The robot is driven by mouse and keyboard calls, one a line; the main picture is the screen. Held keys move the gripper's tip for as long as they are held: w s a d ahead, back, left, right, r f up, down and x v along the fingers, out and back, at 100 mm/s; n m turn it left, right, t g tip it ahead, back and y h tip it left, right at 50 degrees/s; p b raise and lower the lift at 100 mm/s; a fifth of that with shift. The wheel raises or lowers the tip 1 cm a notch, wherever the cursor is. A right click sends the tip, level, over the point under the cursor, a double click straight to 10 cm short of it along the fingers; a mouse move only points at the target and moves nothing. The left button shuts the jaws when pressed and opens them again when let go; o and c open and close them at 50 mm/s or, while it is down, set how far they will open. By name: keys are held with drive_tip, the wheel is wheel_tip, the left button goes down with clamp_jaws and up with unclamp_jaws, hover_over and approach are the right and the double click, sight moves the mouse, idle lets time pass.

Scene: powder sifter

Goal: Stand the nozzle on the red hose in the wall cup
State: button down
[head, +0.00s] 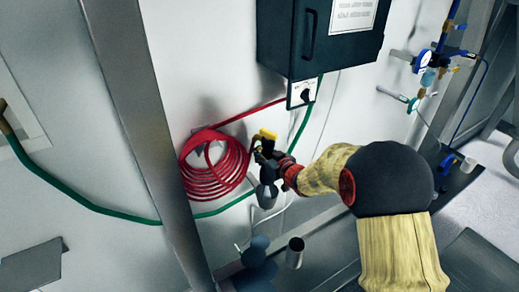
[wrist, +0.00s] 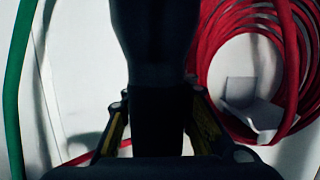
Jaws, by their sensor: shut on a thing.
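My gripper (head: 266,165) is shut on a dark nozzle, in front of the white wall just right of the red hose coil (head: 213,192). The nozzle's grey flared end (head: 266,196) hangs below the jaws, and a yellow part (head: 268,134) shows above them. In the wrist view the dark nozzle (wrist: 155,45) stands between the two fingers (wrist: 157,125). The coil (wrist: 290,60) hangs on a pale bracket (wrist: 250,108) behind it. A small grey metal cup (head: 295,254) is low by the wall, below and right of the nozzle, apart from it.
A dark box (head: 322,40) with a handle is above on the wall, with a small dial panel (head: 303,94) under it. A green hose (head: 90,205) runs along the wall. A metal post (head: 140,120) stands left of the coil. Blue valves (head: 425,62) are at upper right.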

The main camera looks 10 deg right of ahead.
drive_tip(key=shift+f+b, duration=4.25)
drive_tip(key=shift+f, duration=1.75)
drive_tip(key=shift+f+b, duration=0.4)
drive_tip(key=shift+f, duration=0.2)
drive_tip(key=c, duration=1.3)
unclamp_jaws()
drive_tip(key=shift+s+f, duration=0.1)
drive_tip(key=v, duration=1.2)
